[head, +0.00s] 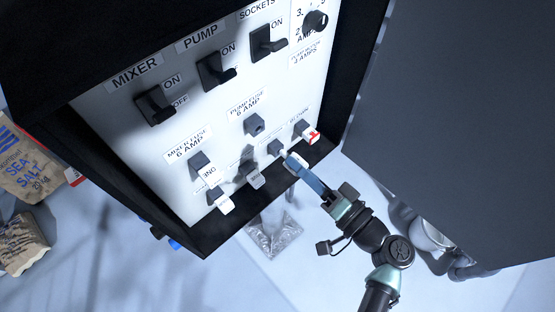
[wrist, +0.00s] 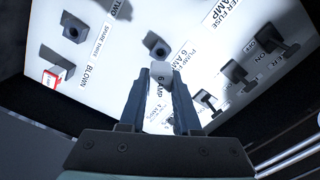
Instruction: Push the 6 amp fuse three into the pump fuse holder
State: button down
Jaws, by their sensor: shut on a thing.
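My gripper (head: 296,164) is in front of the lower right part of the white panel (head: 105,112). It is shut on a pale fuse (wrist: 161,76), which reads "6 AMP" in the wrist view. The pump fuse holder (head: 254,124), under its "PUMP FUSE 6 AMP" label, looks empty. In the wrist view the holder (wrist: 157,44) lies just beyond the fuse's end. The fuse appears apart from it, though the exact gap is hard to tell. The spare three holder (wrist: 76,28) looks empty; it also shows beside my gripper in the head view (head: 276,147).
A blown fuse with a red and white tag (head: 312,136) sits at the panel's right. Mixer, pump (head: 215,71) and sockets switches stick out above. The dark cabinet rim (head: 240,222) surrounds the panel. A large grey surface (head: 450,120) stands at right.

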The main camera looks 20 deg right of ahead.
aim_at(282, 151)
jog(key=shift+b, duration=0.35)
jog(key=shift+b+x, duration=0.8)
jog(key=shift+x, duration=2.05)
jog(key=shift+b, duration=0.85)
jog(key=shift+b+x, duration=0.75)
jog(key=shift+x, duration=1.1)
jog(key=shift+c, duration=0.2)
grip_release()
dwell(0.5)
